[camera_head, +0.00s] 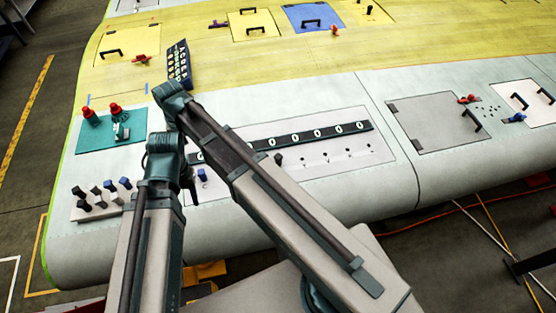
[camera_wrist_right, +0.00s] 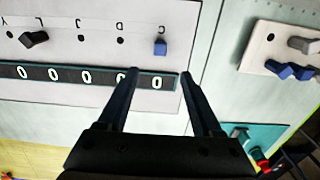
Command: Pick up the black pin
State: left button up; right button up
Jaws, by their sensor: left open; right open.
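A black pin (camera_head: 278,159) stands in the pale panel below the dark strip of white zeros. In the right wrist view the black pin (camera_wrist_right: 34,39) leans in the lettered row at the upper left. A blue pin (camera_wrist_right: 160,47) stands in the same row, just beyond my right gripper (camera_wrist_right: 158,76). My right gripper is open and empty, its fingers reaching over the strip's end, well to the right of the black pin in that view. In the head view arm links hide most of both grippers; the left one is lower, its fingertips not clear.
A teal plate (camera_head: 97,141) carries red-topped parts. The dark strip (camera_head: 330,133) crosses the panel.

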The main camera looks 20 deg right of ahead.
jog(key=m, duration=1.1)
send_over(278, 156)
notch_tip(278, 156, down, 7)
jog(key=b, duration=0.7)
jog(key=shift+s+f, duration=0.1)
jog(key=shift+f, duration=0.05)
pick_arm(q)
notch_tip(278, 156, down, 8)
jog(key=shift+b, duration=0.4)
pick_arm(e)
jog(key=shift+a+f, duration=0.1)
jog(key=shift+f, duration=0.15)
pick_arm(q)
jog(key=shift+r, duration=0.1)
notch_tip(278, 156, down, 5)
jog(key=b, duration=0.5)
pick_arm(e)
jog(key=f, duration=0.5)
jog(key=shift+d+f, duration=0.15)
jog(key=shift+d, duration=0.05)
